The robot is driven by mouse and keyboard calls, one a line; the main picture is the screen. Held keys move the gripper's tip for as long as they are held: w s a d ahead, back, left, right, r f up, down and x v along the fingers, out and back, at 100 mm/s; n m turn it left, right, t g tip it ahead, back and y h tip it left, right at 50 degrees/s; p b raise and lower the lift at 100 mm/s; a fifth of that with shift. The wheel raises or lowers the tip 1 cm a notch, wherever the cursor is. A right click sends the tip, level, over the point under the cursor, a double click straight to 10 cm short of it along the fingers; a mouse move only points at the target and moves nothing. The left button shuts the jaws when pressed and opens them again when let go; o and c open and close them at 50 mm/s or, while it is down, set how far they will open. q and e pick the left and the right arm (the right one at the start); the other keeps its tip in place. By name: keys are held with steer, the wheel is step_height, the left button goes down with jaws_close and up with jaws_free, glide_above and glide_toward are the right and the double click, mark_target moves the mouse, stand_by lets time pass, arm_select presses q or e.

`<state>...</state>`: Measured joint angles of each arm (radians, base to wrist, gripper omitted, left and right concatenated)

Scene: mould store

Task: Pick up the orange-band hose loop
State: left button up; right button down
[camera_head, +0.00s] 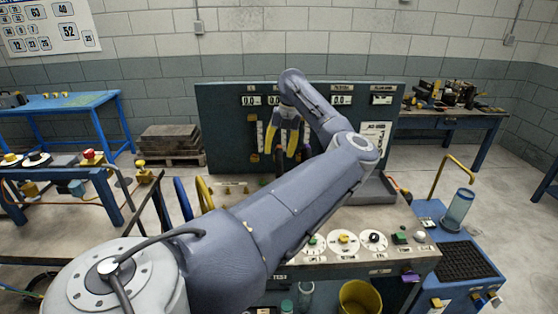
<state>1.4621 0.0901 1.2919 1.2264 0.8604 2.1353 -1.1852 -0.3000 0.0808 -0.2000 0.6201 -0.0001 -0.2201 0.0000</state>
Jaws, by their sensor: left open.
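My left arm reaches in from the lower left across the test bench. My left gripper (282,150) hangs open in front of the dark upright panel, its yellow-marked fingers pointing down and apart. Nothing shows between the fingers. I cannot single out the orange-band hose loop with certainty; my arm hides much of the bench top below the gripper. A blue loop (182,198) and a yellow loop (204,194) stand upright at the bench's left end, left of the gripper. My right gripper is not in view.
The upright panel (225,125) with displays stands close behind the gripper. Dials and knobs (343,239) line the bench front. A blue cart (460,285) with a clear cylinder (458,210) is at right. A yellow bucket (360,298) is below. Blue tables stand on both sides.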

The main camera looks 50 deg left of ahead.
arm_select(q)
steer(key=shift+c, duration=0.5)
jaws_close()
steer(key=shift+r, duration=0.15)
step_height(320, 180, up, 20)
stand_by(0.6)
